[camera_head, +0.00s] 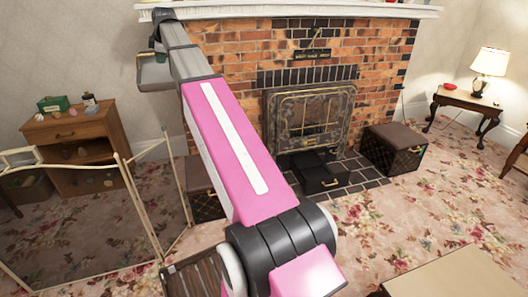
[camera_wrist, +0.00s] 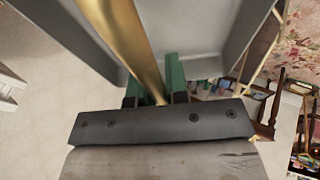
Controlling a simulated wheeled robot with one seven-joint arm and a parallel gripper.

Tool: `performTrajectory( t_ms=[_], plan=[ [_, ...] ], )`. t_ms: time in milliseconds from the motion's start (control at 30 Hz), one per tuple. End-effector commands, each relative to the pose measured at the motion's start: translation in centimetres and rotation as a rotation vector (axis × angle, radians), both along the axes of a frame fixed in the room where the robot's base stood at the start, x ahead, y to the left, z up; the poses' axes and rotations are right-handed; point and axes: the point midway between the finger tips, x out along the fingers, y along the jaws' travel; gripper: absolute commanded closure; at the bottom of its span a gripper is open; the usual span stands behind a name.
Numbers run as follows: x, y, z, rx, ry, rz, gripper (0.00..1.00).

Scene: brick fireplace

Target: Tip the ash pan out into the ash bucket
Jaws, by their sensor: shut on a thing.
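The grey ash pan (camera_head: 155,74) hangs high at the upper left in the head view, in front of the wall and left of the fireplace. My gripper (camera_head: 160,50) is at its upper edge. In the wrist view my gripper's green fingers (camera_wrist: 155,88) are shut around the pan's brass handle (camera_wrist: 122,38). The ash pan's grey walls (camera_wrist: 200,35) fill the upper part of that view. I cannot tell whether ash is in it. I cannot make out the ash bucket for certain in either view.
A cream folding screen (camera_head: 125,162) and a wooden cabinet (camera_head: 72,128) stand at the left. A black box with a brass handle (camera_head: 318,180) sits before the fireplace (camera_head: 310,118). A dark ottoman (camera_head: 392,150) is at its right.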

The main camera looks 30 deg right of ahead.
Motion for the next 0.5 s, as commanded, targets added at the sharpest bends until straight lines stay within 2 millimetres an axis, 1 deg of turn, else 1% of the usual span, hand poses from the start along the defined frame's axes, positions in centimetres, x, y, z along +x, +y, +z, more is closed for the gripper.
performTrajectory(
  t_ms=[33,100,367,500],
  plan=[
    [0.7,-0.1,0.6,0.012,0.041,0.0,1.0],
    [1.0,-0.1,0.9,0.032,0.105,0.0,1.0],
    [1.7,-0.4,2.3,0.103,0.35,0.0,1.0],
    [1.8,-0.4,2.8,0.132,0.451,0.0,1.0]
  ],
)
